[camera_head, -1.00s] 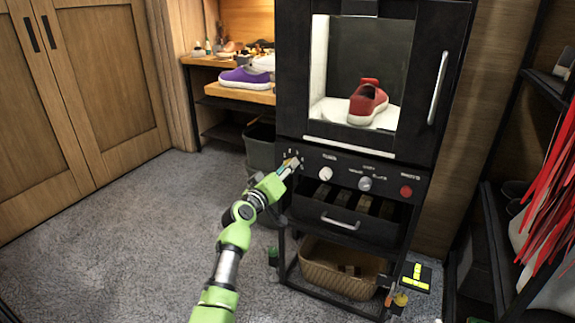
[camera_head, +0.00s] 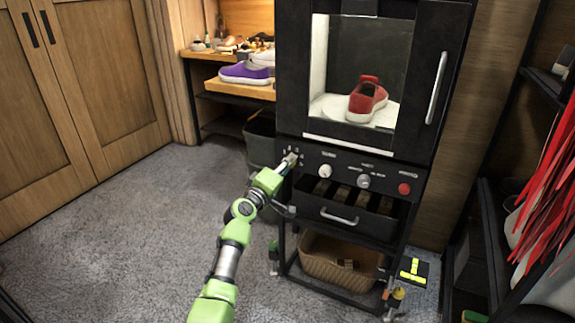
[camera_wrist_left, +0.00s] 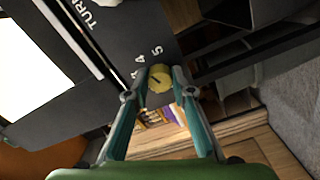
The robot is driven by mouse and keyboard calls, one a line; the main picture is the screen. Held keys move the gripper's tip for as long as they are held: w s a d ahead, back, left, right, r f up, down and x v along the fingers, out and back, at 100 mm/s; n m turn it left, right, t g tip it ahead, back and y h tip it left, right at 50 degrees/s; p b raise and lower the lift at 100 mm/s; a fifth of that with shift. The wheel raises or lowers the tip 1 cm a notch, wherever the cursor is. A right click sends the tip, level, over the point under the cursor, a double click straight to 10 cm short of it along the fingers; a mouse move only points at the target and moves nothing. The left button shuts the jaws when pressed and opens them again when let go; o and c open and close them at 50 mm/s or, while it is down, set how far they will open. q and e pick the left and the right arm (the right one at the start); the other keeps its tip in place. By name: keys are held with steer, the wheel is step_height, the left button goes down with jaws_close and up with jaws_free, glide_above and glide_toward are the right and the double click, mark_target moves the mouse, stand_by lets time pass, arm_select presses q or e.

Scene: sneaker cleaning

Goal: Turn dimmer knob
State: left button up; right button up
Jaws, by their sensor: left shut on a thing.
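The dimmer knob (camera_wrist_left: 160,78) is a small round yellowish knob with a dark pointer mark, on a black panel with white numbers, in the left wrist view. My left gripper (camera_wrist_left: 157,88) is shut on it, with one finger on each side. In the head view my left gripper (camera_head: 290,160) is at the left end of the black cabinet's control panel (camera_head: 345,168), and its tips largely hide the knob there. My right gripper is not in view.
The panel also holds a white knob (camera_head: 325,171), a grey knob (camera_head: 363,181) and a red button (camera_head: 404,189). A red sneaker (camera_head: 367,100) stands behind the cabinet's glass above. A drawer handle (camera_head: 340,218) sticks out below. Open carpet lies to the left.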

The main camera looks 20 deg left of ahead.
arm_select(q)
steer(key=o, duration=1.1)
steer(key=s, duration=1.2)
steer(key=shift+a, duration=0.2)
steer(key=shift+f, duration=0.1)
